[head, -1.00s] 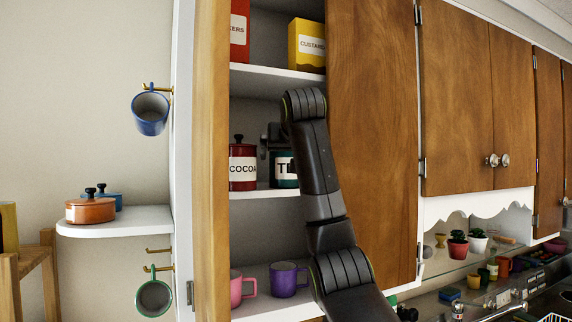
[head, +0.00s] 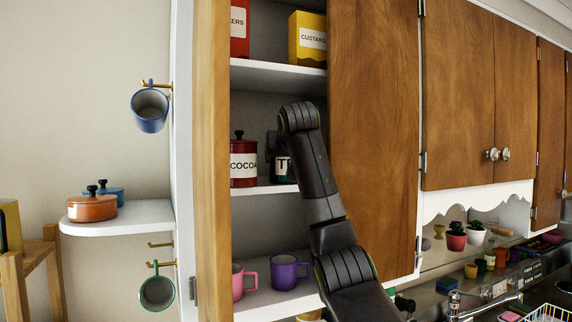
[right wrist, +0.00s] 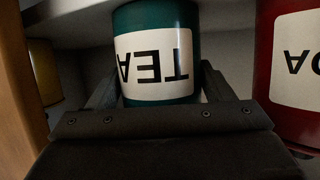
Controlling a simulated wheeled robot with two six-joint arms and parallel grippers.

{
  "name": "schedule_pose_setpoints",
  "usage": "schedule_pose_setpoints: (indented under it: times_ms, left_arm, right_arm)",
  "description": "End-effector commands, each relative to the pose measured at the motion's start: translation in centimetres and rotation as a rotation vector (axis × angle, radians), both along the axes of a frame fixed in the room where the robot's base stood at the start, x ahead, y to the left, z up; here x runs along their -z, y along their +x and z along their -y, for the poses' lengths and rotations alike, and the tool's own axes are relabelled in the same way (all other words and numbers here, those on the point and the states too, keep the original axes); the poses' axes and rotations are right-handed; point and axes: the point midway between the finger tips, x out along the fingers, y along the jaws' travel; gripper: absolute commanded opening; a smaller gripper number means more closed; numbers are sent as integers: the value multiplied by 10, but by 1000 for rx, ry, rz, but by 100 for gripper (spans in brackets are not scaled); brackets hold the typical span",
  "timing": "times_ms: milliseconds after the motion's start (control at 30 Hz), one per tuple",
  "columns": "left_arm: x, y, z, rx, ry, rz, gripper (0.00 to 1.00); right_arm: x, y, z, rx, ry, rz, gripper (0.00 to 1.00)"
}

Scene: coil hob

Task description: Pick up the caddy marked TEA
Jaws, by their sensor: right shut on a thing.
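The caddy marked TEA (head: 283,169) is a dark green tin with a white label on the middle shelf of the open cupboard, partly hidden behind my right arm. In the right wrist view the caddy (right wrist: 156,55) shows with its label upside down. My right gripper (right wrist: 160,90) has a finger on each side of the caddy and is shut on it. In the head view this gripper (head: 274,144) is mostly hidden by my arm. I cannot tell whether the caddy touches the shelf. My left gripper is not in view.
The red COCOA caddy (head: 243,162) stands close left of the TEA caddy. A wooden door (head: 373,130) bounds the opening on the right. A yellow custard box (head: 308,40) is on the shelf above; pink (head: 238,281) and purple (head: 284,272) mugs are below.

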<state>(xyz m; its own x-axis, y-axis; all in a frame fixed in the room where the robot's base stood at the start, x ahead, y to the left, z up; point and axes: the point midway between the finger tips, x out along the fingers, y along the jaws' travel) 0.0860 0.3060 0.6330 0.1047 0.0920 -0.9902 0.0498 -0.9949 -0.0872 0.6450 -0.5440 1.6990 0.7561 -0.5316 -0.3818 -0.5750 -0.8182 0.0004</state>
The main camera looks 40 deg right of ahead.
Motion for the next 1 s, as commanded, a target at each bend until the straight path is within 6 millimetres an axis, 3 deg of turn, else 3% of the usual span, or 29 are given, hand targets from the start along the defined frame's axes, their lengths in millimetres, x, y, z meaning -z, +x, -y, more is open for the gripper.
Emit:
schedule_pose_setpoints:
  times_ms: [100,433,667,1000]
  left_arm:
    - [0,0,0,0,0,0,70]
    - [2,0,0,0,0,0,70]
    - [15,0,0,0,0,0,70]
    - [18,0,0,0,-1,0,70]
  right_arm:
    - [0,0,0,1,0,-1,40]
    - [-1,-1,0,0,0,2,40]
    - [-6,-4,-2,-1,1,4,40]
    - [-57,-4,-3,-3,2,4,40]
